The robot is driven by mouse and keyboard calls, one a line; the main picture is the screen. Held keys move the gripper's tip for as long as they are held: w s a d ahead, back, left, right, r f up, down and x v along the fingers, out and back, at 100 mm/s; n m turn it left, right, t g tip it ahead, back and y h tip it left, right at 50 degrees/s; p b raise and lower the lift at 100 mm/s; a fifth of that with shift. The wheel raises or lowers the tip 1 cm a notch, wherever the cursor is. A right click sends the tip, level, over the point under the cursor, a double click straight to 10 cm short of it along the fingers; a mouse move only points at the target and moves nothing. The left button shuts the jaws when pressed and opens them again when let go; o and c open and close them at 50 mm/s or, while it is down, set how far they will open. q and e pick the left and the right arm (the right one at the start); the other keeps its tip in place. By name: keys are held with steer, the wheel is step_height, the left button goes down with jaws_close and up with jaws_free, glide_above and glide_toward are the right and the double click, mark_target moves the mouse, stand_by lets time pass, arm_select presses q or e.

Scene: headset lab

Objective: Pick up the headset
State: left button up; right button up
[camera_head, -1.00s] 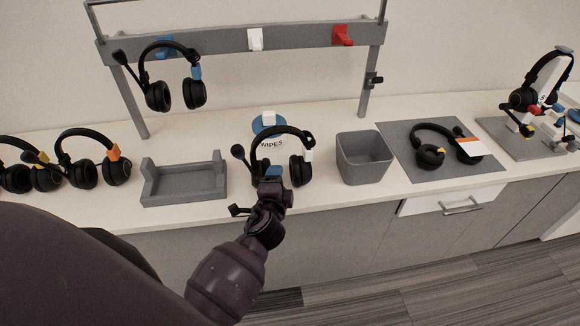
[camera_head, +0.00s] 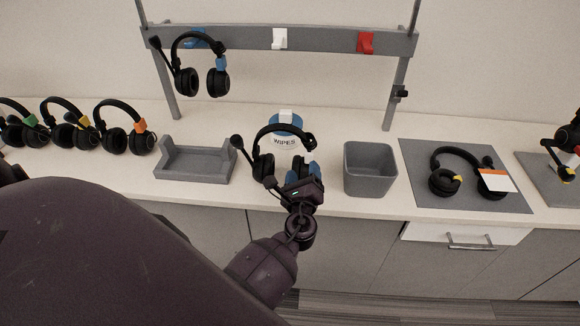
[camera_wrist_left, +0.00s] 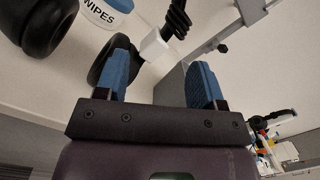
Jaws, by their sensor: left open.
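A black headset (camera_head: 264,167) stands on the white counter, headband up, with its microphone boom to the left. My left gripper (camera_head: 306,173) is at its right ear cup, in front of it, and partly hides that cup. In the left wrist view, the blue fingers of my left gripper (camera_wrist_left: 160,72) are spread apart. The headset's white band tag (camera_wrist_left: 154,46) shows beyond the gap between them. An ear cup is partly behind the left finger; I cannot tell whether either finger touches it. My right gripper is not in view.
A wipes tub (camera_head: 285,136) stands close behind the headset. A grey bin (camera_head: 371,183) is at its right, a grey cradle (camera_head: 196,174) at its left. Several headsets stand far left; one hangs on the rack (camera_head: 325,40). Another lies on a grey mat (camera_head: 415,160).

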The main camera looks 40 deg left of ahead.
mark_target(304, 148)
arm_select(q)
steer(key=w+a+m, duration=0.1)
steer(key=w+a+r+m, duration=0.1)
steer(key=w, duration=0.1)
steer(key=w+a, duration=0.1)
steer(key=shift+w+a+r+m+y, duration=0.15)
steer(key=shift+r+m+y, duration=0.1)
steer(key=shift+m+y, duration=0.15)
steer(key=shift+w+a+r+p, duration=0.15)
steer(key=shift+w+r+p, duration=0.05)
steer(key=shift+w+p, duration=0.2)
steer(key=x, duration=0.4)
steer(key=shift+w, duration=0.2)
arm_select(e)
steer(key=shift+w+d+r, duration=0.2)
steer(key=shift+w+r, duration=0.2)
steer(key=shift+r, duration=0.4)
arm_select(q)
jaws_close()
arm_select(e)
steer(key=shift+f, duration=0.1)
